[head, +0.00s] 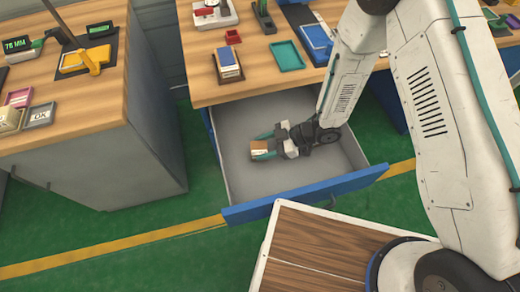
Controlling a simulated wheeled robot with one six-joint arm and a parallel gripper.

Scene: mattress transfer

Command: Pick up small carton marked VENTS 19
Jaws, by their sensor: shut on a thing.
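A small tan carton (259,147) is inside the open drawer (236,178), left of its middle. Its marking is too small to read. My gripper (263,148) reaches down into the drawer from the right and is shut on the carton, with its teal-tipped fingers on either side of it. I cannot tell whether the carton touches the drawer floor.
The drawer's blue front (305,194) sticks out below the wooden bench (230,90). On the bench are a boxed item (227,65), an empty teal tray (287,56) and a small red holder (232,37). Another bench (60,112) stands at left. The drawer floor around the gripper is clear.

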